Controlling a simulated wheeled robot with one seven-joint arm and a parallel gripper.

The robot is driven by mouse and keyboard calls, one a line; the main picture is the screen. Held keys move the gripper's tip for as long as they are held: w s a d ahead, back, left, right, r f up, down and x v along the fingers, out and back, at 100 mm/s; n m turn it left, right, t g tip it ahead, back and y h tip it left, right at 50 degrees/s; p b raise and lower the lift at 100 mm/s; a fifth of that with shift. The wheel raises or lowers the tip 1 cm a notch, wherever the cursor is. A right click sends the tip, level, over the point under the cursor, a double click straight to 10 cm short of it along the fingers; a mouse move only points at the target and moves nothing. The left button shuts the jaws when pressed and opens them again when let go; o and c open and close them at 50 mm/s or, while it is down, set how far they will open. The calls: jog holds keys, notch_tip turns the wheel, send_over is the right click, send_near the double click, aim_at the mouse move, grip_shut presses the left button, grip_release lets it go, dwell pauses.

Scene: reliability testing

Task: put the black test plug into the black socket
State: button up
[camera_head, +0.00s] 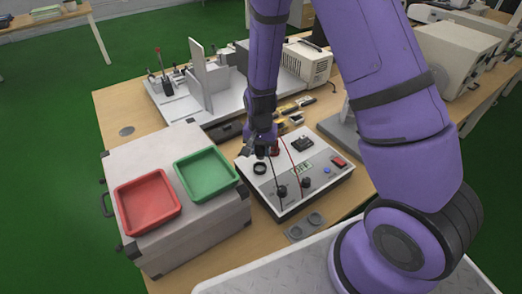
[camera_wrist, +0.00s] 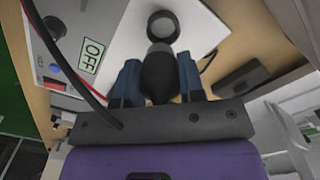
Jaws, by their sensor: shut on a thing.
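My gripper (camera_head: 258,140) is over the far left part of the white test box (camera_head: 318,181). In the wrist view, its blue fingers (camera_wrist: 158,82) are shut on the black test plug (camera_wrist: 158,74). The black socket (camera_head: 259,168) is a dark ring on the box's top, just in front of the gripper in the head view. In the wrist view the socket (camera_wrist: 162,26) appears just beyond the plug's end. The plug looks outside the ring; the exact gap cannot be told. A black lead (camera_wrist: 66,60) runs across the wrist view.
A red plug or socket (camera_head: 276,147) with a red lead stands beside the gripper. The box has an OFF display (camera_head: 302,167), knobs and a red switch (camera_head: 339,161). A grey case with red (camera_head: 148,203) and green (camera_head: 206,175) trays stands left.

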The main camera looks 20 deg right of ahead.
jog(key=shift+w, duration=0.4)
jog(key=shift+f, duration=0.15)
send_over(260, 169)
jog(key=shift+f, duration=2.65)
jog(key=shift+f, duration=0.6)
jog(key=o, duration=0.7)
jog(key=shift+c, duration=0.2)
jog(key=shift+r, duration=0.1)
jog(key=shift+r, duration=5.4)
